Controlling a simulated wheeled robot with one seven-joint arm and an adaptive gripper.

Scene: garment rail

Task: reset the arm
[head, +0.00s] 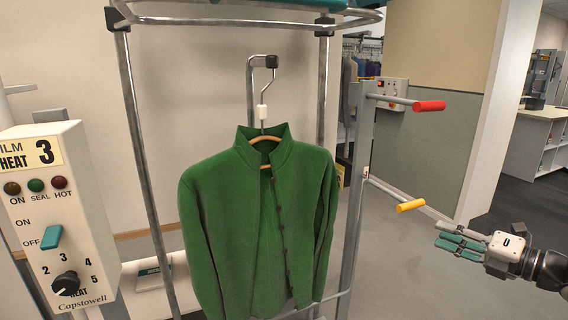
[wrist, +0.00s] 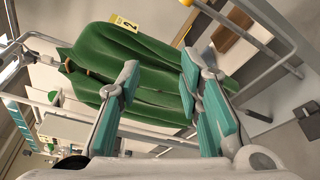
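My gripper (head: 447,237) is at the right edge of the head view, well to the right of the garment and rail frame, in free air. In the wrist view my gripper (wrist: 160,72) has its two teal-padded fingers spread apart with nothing held between them. A green jacket (head: 260,220) hangs on a wooden hanger (head: 265,139) from a metal hook (head: 262,75). The jacket also shows beyond the fingers in the wrist view (wrist: 150,60), tilted by the camera's angle.
A metal post (head: 357,180) carries a red-tipped peg (head: 428,106) and a yellow-tipped peg (head: 410,206) to the left of my gripper. A control box (head: 60,220) stands at far left. Open floor (head: 400,270) lies below and around my gripper.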

